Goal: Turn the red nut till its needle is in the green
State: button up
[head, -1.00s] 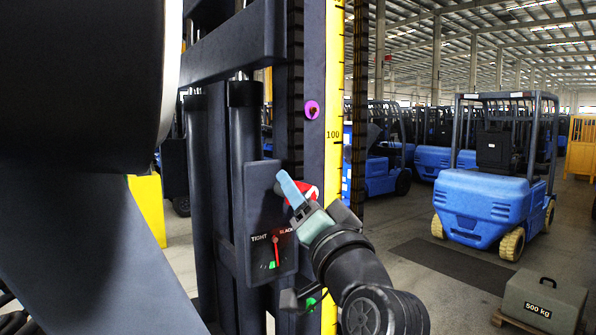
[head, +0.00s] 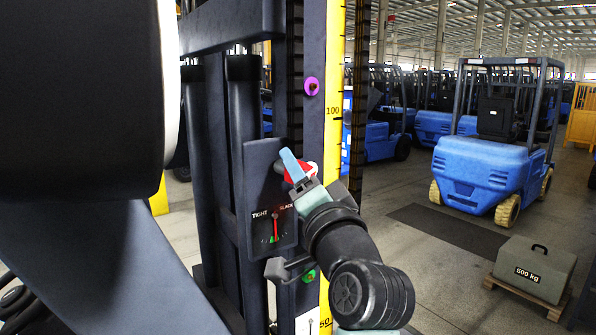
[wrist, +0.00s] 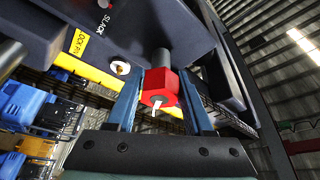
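The red nut (wrist: 160,86) sits on a grey stud between my gripper's blue fingers (wrist: 161,92) in the wrist view, and both fingers appear to touch its sides. A pale mark shows on its near face. In the head view my gripper (head: 298,166) reaches the nut (head: 309,169) from the lower right, and a finger partly hides it. The dial plate (head: 261,229) below left reads TIGHT at left and SLACK at right. Its red needle (head: 276,228) hangs almost straight down. The tip is at or just right of the small green patch (head: 271,239); I cannot tell which.
A dark mast with a yellow scale (head: 333,120) stands behind the nut. A purple knob (head: 312,86) is above and a green knob (head: 308,276) below. A 500 kg block (head: 535,267) and blue forklift (head: 485,165) stand at right.

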jog(key=o, duration=0.4)
jog(key=shift+o, duration=0.2)
jog(key=shift+s+d+f+b, duration=0.15)
jog(key=shift+s+f+b, duration=0.1)
jog(key=shift+s+b, duration=0.15)
jog(key=b+v, duration=0.6)
jog(key=v, duration=0.6)
jog(key=shift+r, duration=0.1)
jog(key=s+a+r+n+t+h+b, duration=0.2)
jog(key=s+n+t+h+b, duration=0.4)
jog(key=s+b, duration=0.3)
jog(key=s+a+n+t, duration=0.1)
jog(key=s, duration=0.2)
jog(key=shift+s+a+r+n+t, duration=0.2)
jog(key=shift+s+a+n+t, duration=0.1)
jog(key=shift+s+a+t, duration=0.1)
